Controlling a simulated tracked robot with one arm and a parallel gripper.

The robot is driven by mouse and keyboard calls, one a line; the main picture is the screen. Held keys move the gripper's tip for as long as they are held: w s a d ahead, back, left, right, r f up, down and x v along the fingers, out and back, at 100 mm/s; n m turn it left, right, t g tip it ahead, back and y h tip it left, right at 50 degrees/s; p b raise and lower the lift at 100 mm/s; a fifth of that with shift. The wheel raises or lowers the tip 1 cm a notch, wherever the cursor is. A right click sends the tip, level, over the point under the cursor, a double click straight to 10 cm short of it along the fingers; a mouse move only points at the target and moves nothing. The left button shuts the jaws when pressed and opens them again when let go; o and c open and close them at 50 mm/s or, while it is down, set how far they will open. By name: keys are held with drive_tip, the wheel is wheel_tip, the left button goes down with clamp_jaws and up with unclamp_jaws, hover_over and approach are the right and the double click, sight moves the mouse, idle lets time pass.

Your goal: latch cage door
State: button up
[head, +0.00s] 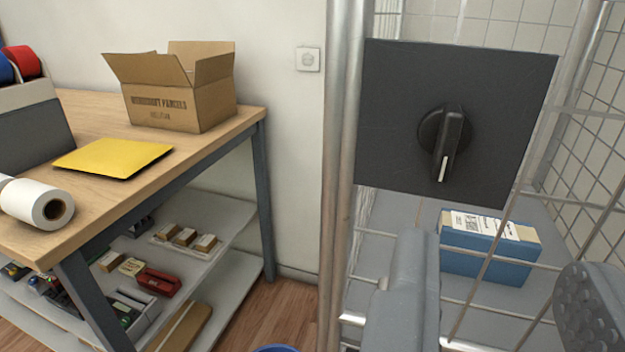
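The cage door (465,302) is a wire mesh panel on the right, with a dark square latch plate (390,110) fixed to it. A black rotary knob (446,132) sits at the plate's middle, its white mark pointing down. A vertical metal post (338,180) runs along the plate's left side. Whether the door touches the post is hard to tell. My gripper (495,300) is below the plate, its two grey fingers wide apart and empty, in front of the mesh. The fingers hide part of the lower door. I see no contact with the knob.
A blue parcel (485,258) with a label lies inside the cage. At left, a workbench (215,150) holds an open cardboard box (180,100), a yellow envelope (112,157) and a paper roll (35,203). A blue rim (277,349) shows at the bottom. Some wooden floor is clear.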

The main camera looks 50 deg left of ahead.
sight(449, 136)
drive_tip(key=x, duration=1.3)
drive_tip(key=shift+w+a+f+b, duration=0.15)
drive_tip(key=shift+a+b, duration=0.15)
drive_tip(key=shift+a, duration=0.2)
clamp_jaws()
drive_tip(key=shift+a, duration=0.1)
